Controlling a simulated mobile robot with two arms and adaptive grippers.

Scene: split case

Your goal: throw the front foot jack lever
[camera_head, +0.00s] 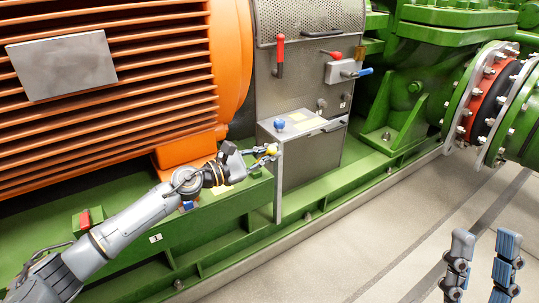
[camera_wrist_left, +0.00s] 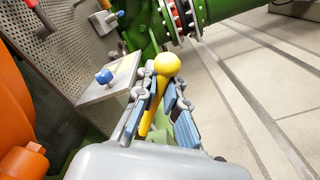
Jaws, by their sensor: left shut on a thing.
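A yellow lever with a round ball knob (camera_head: 272,149) shows beside the grey box in the head view. In the left wrist view its knob (camera_wrist_left: 168,65) stands up past the fingertips and its yellow shaft runs down between the fingers. My left gripper (camera_head: 258,156) is shut on this lever, with blue-padded fingers on both sides of the shaft (camera_wrist_left: 157,100). The lever's base is hidden by the gripper. My right gripper (camera_head: 481,265) is at the bottom right of the head view, open and empty, its two fingers well apart.
The grey box (camera_head: 300,130) with a blue knob (camera_head: 279,124) stands close to my left gripper. Red-handled (camera_head: 280,50) and blue-handled (camera_head: 358,72) levers sit on the grey panel behind. The orange motor (camera_head: 180,80) rises at left. The floor (camera_head: 390,235) at right is clear.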

